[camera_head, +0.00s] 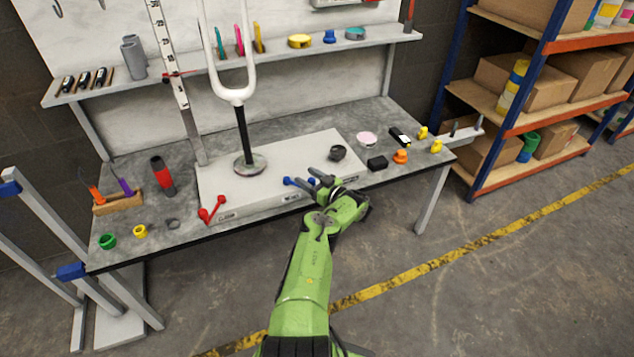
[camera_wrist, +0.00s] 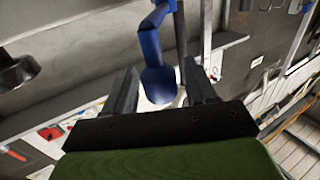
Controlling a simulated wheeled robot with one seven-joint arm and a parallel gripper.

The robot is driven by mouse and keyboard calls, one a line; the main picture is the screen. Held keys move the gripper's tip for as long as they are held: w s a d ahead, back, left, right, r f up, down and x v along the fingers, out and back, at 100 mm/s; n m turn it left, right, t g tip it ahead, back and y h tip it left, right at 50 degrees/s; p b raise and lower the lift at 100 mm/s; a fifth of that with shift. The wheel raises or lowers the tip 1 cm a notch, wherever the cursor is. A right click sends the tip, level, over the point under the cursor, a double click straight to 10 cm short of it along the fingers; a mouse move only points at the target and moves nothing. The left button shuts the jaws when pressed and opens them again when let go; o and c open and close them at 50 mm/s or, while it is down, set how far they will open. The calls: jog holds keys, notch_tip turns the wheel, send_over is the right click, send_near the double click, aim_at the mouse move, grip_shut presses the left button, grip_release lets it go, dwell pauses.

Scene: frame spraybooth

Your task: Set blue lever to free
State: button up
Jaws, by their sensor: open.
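The blue lever (camera_head: 297,183) sits on the front of the white base box, right of its middle, partly hidden by my gripper in the head view. In the wrist view the blue lever (camera_wrist: 153,55) reaches down between my two fingers, its rounded end near the palm. My gripper (camera_head: 322,178) is open around the lever; in the wrist view its fingers (camera_wrist: 160,85) stand apart on either side. I cannot tell whether either finger touches it. Labels by the lever are too small to read.
A red lever (camera_head: 211,209) is on the same white box (camera_head: 262,208) to the left. A dark round knob (camera_head: 338,152) is behind my gripper. Small items lie on the bench to the right; open floor is in front.

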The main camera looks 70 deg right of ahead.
jog(key=p+v, duration=0.4)
jog(key=v, duration=1.1)
jog(key=shift+s+p, duration=0.15)
jog(key=shift+p, duration=0.15)
jog(key=shift+r, duration=0.1)
